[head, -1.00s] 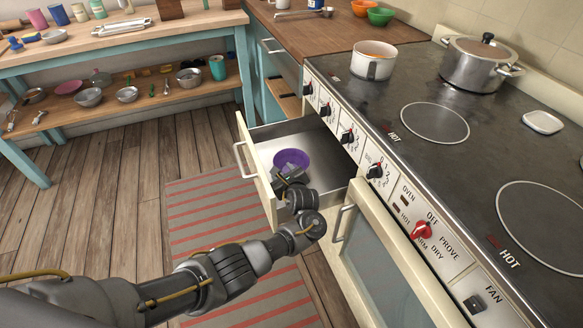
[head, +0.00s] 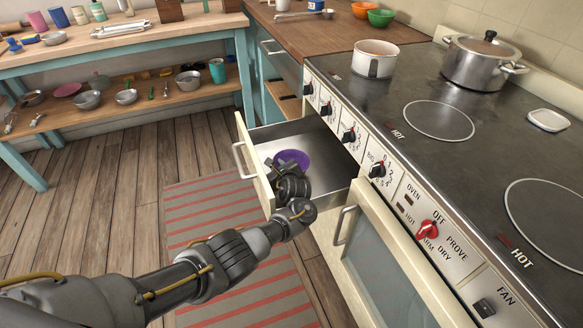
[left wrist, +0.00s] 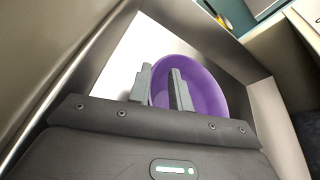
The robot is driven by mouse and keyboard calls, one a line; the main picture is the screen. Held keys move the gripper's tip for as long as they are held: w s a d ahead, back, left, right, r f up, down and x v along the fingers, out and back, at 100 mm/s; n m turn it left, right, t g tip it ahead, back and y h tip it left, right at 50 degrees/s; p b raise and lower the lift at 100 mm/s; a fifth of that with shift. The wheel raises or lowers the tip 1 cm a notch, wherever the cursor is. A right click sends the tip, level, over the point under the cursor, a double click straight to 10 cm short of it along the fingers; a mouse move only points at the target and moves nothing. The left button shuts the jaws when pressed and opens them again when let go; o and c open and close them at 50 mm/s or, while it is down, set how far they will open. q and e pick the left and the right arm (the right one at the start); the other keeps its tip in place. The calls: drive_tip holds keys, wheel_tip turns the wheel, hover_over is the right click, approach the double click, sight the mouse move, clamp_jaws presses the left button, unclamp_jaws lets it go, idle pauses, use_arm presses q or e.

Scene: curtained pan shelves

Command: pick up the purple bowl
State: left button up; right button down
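The purple bowl (head: 296,157) sits in an open drawer (head: 325,168) under the stove top. My left gripper (head: 282,170) reaches down into the drawer and covers the near part of the bowl in the head view. In the left wrist view, the two grey fingers (left wrist: 161,88) stand apart, with a strip of the purple bowl (left wrist: 208,92) showing between them. The left part of the bowl's rim appears between the fingers; I cannot tell whether they touch it. My right gripper is not in view.
The drawer's cream front (head: 254,165) and metal walls surround the gripper closely. The oven door handle (head: 343,224) sticks out just right of my arm. A white pot (head: 374,65) and a large lidded pot (head: 478,65) stand on the stove.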

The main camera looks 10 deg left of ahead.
use_arm(q)
clamp_jaws()
